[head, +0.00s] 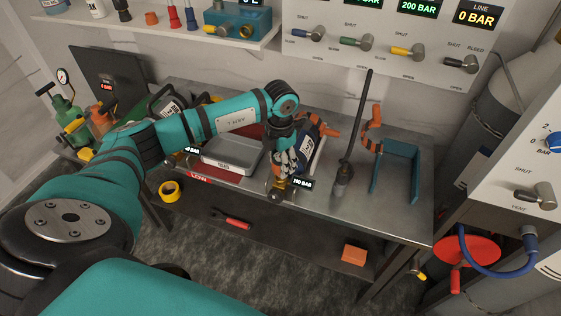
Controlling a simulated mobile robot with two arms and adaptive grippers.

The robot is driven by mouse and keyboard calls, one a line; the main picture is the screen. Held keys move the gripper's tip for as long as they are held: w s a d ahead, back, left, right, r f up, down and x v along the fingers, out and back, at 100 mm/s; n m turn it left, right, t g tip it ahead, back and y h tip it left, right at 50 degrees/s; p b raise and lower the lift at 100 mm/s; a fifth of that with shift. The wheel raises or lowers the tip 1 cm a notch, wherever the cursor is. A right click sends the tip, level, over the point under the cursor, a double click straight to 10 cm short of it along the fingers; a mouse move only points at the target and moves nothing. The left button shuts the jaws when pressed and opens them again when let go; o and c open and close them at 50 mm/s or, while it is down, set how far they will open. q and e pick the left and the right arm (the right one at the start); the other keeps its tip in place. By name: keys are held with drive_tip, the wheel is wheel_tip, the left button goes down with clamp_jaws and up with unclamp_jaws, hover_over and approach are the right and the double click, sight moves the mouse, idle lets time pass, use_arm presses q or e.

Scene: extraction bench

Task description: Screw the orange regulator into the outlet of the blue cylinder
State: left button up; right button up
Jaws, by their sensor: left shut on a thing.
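My left gripper (284,166) points down over the middle of the bench, its fingers closed around a small orange and brass fitting (279,184), which looks like the orange regulator. The fingers hide part of it. A dark blue cylinder (311,141) with a white label lies tilted just right of and behind the gripper. Its outlet is hidden by the gripper and fitting, so I cannot tell whether the two touch or are joined. A small display (302,184) reading about 180 BAR sits right beside the fitting. My right gripper is not in view.
A grey metal tray (231,166) stands left of the gripper. A black upright rod (356,125) and a teal bracket (415,170) stand to the right. An orange block (354,254) and yellow tape roll (169,191) are on the shelf below. The bench's front right is clear.

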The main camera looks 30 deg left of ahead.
use_arm(q)
drive_tip(key=shift+f+b, duration=0.85)
drive_tip(key=shift+f, duration=0.25)
drive_tip(key=o, duration=1.5)
wheel_tip(320, 180, up, 12)
drive_tip(key=shift+r, duration=0.1)
drive_tip(key=shift+d, duration=0.1)
